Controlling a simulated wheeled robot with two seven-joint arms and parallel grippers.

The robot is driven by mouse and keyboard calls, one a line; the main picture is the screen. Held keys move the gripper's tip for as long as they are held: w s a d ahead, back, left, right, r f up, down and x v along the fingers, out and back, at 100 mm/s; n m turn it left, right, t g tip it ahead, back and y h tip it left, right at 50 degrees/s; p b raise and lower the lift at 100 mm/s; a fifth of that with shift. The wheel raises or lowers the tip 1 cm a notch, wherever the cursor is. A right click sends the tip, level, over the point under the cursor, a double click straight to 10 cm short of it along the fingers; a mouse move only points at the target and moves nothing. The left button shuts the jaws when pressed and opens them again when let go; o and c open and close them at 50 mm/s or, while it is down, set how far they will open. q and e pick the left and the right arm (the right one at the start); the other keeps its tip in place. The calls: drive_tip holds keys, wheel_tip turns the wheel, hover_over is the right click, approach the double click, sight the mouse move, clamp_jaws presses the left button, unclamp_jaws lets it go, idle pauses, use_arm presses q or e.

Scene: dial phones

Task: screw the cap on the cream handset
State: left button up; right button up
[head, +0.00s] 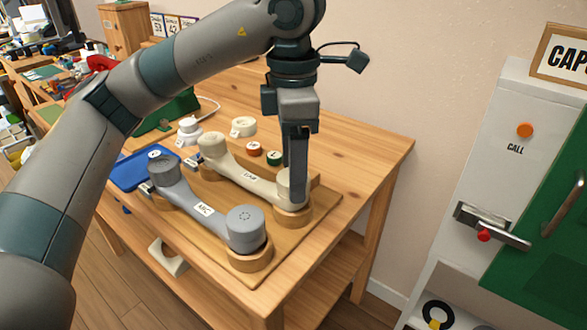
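The cream handset (240,174) lies on a wooden stand, with a label on its grip. Its left end (212,146) is a rounded cream piece, and its right end sits over a round wooden rest. My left gripper (297,198) points straight down at the handset's right end and covers part of it. The fingers are seen edge-on, so I cannot tell whether they are shut on a cap there. A loose cream ring-like piece (243,127) lies further back on the table; I cannot tell whether it is a cap. My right gripper is out of view.
A grey handset (203,207) lies in front on the same wooden board (318,208). A blue tray (128,172), a white piece (188,129), and red (253,149) and green (274,158) round pieces are nearby. The table's right side (370,145) is clear. A white-and-green cabinet (495,180) stands at right.

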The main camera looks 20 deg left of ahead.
use_arm(q)
drive_tip(key=shift+n, duration=0.5)
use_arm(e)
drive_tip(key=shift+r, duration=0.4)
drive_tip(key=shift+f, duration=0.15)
use_arm(q)
drive_tip(key=c, duration=1)
